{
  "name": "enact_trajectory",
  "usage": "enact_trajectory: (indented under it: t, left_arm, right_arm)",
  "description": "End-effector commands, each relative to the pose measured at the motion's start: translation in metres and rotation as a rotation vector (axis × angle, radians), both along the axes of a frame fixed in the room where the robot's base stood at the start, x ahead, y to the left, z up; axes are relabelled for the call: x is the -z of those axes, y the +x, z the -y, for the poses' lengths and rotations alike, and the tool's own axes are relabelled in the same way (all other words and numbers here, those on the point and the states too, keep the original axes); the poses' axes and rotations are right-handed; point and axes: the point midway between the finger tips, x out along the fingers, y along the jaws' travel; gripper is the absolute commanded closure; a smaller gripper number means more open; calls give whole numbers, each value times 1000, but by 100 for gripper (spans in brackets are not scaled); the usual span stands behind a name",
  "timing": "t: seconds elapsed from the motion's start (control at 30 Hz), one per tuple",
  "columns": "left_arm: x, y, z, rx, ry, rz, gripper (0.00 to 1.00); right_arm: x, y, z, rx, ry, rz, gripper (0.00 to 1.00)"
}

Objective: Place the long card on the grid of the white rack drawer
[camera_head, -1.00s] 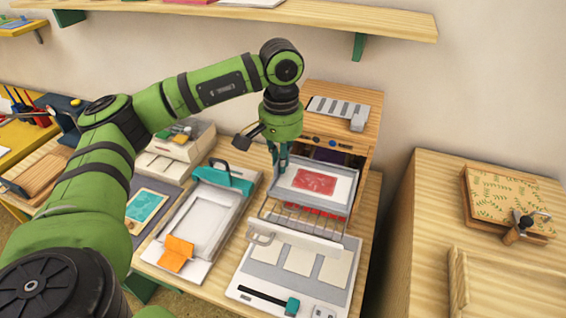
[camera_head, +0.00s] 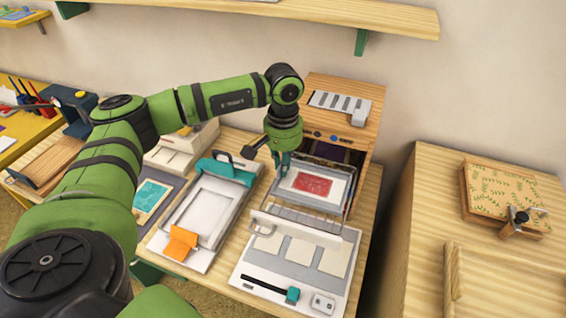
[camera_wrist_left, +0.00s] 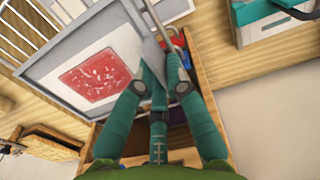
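The long card (camera_head: 340,191) has a grey border, a white middle and a red print. It also shows in the left wrist view (camera_wrist_left: 50,72). My left gripper (camera_head: 283,170) comes down at its far left corner, and its teal fingers (camera_wrist_left: 161,72) look closed on the card's edge. The card is over the white wire grid (camera_head: 290,213) of the rack drawer, in front of the wooden cabinet. The grid's wires show past the card in the wrist view (camera_wrist_left: 18,42). Whether card and grid touch I cannot tell. My right gripper is out of view.
The wooden cabinet (camera_head: 369,120) stands behind the card. A white board with pale squares (camera_head: 264,272) lies in front. A white tray with a teal clamp (camera_head: 190,240) is at the left. A wooden counter (camera_head: 405,250) stands at the right.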

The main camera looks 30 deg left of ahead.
Motion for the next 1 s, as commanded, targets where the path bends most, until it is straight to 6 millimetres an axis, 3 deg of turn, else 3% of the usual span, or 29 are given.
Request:
enact_trajectory:
  t: [0.47, 0.5, 1.0]
  left_arm:
    - [-7, 0, 0, 0, 0, 0, 66]
    - [-9, 1, 0, 0, -1, 2, 66]
    - [-106, 1, 1, 1, 0, 3, 66]
  right_arm:
    - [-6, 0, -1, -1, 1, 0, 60]
    - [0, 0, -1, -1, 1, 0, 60]
    - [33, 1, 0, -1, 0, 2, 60]
